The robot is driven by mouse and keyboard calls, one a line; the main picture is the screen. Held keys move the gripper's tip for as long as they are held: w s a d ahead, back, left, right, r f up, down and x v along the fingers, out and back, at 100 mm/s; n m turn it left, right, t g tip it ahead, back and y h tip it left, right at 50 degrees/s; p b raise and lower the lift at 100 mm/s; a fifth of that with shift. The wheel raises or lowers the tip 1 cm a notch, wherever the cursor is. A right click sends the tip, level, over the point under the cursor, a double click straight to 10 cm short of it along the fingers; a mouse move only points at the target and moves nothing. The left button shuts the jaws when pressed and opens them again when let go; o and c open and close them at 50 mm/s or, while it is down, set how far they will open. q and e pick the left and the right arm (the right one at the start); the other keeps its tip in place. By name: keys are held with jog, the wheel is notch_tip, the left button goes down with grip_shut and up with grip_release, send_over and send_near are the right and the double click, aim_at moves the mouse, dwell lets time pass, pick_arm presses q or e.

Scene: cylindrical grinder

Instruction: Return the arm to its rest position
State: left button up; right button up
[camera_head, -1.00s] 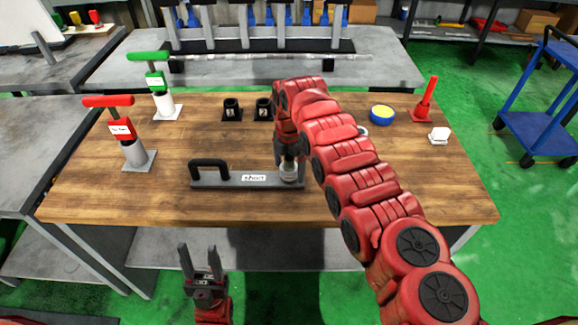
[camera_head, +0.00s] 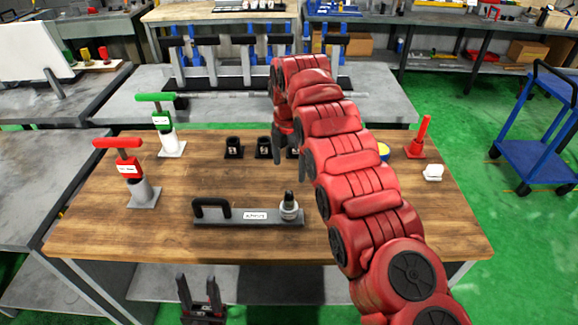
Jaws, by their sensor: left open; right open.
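My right arm reaches in from the lower right over the wooden table (camera_head: 150,232). My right gripper (camera_head: 277,160) points down above the table, open and empty. It is apart from the grey holder with a black handle (camera_head: 230,215), behind and above it in the picture. A small round part with a dark tip (camera_head: 289,207) stands upright at the holder's right end. My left gripper (camera_head: 201,285) is open and empty in front of the table's front edge, with its fingers pointing up.
A red-handled tool (camera_head: 127,168) and a green-handled tool (camera_head: 163,122) stand at the left. Small black holders (camera_head: 233,148) stand at the back. A yellow-and-blue round thing (camera_head: 384,151), a red cone-shaped thing (camera_head: 420,138) and a white block (camera_head: 433,172) are at the right.

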jog(key=shift+a+r, duration=0.1)
jog(key=shift+r, duration=0.2)
